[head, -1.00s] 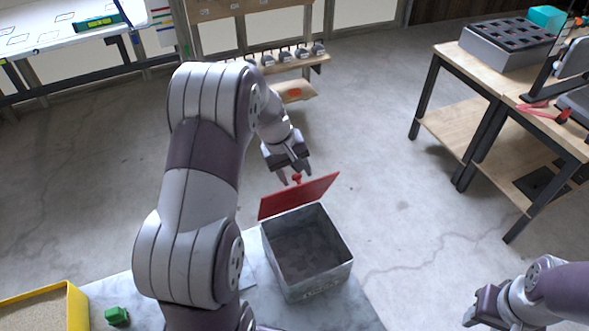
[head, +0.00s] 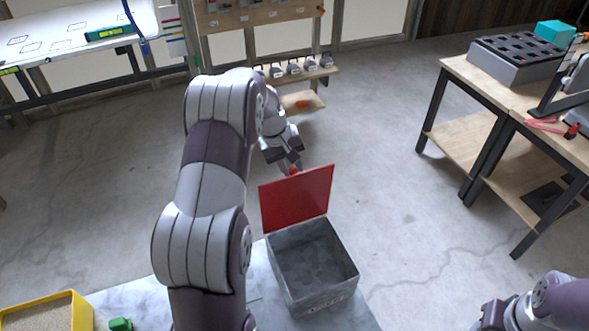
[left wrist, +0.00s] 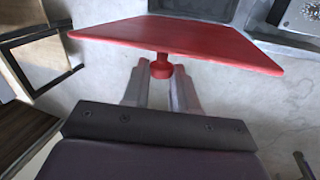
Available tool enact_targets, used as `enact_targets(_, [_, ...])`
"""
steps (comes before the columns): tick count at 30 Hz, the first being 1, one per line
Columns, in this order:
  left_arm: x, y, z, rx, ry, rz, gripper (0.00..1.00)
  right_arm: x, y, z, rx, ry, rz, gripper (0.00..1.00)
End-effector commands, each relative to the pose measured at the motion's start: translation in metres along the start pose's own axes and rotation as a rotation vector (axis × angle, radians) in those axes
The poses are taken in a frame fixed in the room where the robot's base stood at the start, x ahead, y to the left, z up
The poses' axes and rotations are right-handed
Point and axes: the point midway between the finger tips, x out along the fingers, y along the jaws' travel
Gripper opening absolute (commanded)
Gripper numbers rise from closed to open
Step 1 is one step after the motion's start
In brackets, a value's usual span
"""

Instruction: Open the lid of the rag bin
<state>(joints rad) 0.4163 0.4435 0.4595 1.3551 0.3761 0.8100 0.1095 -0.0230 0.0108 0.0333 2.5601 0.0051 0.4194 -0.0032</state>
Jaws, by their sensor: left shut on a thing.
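The grey rag bin (head: 318,292) stands on the light tabletop. Its red lid (head: 297,199) is raised steeply at the bin's back edge, and the bin's inside shows. My left gripper (head: 292,168) is behind the lid at its upper edge, shut on the red lid knob (head: 293,171). The left wrist view shows the lid (left wrist: 180,40) and the knob (left wrist: 161,68) between the two fingers (left wrist: 160,75). My right gripper (head: 492,318) is at the lower right, cut by the frame edge; its fingers do not show clearly.
A yellow-rimmed tray (head: 82,312) and a green block (head: 120,324) are at the lower left. A wooden workbench (head: 480,85) with a grey holed block (head: 515,60) stands at the right. A shelf rack (head: 300,75) stands behind my left arm. Open floor lies between.

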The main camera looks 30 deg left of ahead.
Motion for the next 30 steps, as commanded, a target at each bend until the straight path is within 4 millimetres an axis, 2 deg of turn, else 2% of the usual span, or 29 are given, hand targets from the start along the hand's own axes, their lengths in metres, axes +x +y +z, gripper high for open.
enact_targets(4, [0.001,0.0,0.001,0.001,-0.004,-0.001,0.0,0.0,0.0,0.0,0.0,0.0,0.0,0.43])
enact_targets(5, [0.001,0.0,0.002,0.001,-0.004,-0.001,0.34,0.0,0.0,0.0,0.0,0.0,0.0,0.43])
enact_targets(6, [0.001,0.0,0.002,0.001,-0.005,-0.001,0.47,0.0,0.0,0.0,0.0,0.0,0.0,0.43])
enact_targets(7, [0.001,0.0,0.002,0.001,-0.005,-0.001,0.52,0.0,0.0,0.0,0.0,0.0,0.0,0.43])
enact_targets(15, [0.0,0.0,0.002,0.0,-0.004,0.0,0.52,0.001,0.0,0.0,0.0,0.0,0.0,0.43])
enact_targets(19, [-0.013,0.0,0.001,0.001,0.0,0.003,0.52,0.007,0.0,0.001,0.0,0.0,0.0,0.43])
enact_targets(23, [-0.046,0.0,0.0,0.0,0.002,0.002,0.52,0.017,0.0,0.002,0.0,0.0,0.0,0.43])
enact_targets(24, [-0.069,0.003,0.001,-0.001,-0.002,0.001,0.52,-0.001,0.0,0.0,0.0,-0.002,0.0,0.43])
enact_targets(25, [-0.082,0.004,0.001,-0.002,-0.004,0.0,0.52,-0.013,0.0,-0.001,0.0,-0.002,0.0,0.43])
enact_targets(30, [-0.117,0.003,0.001,-0.002,-0.006,0.0,0.52,-0.043,0.0,-0.005,0.0,0.001,0.0,0.43])
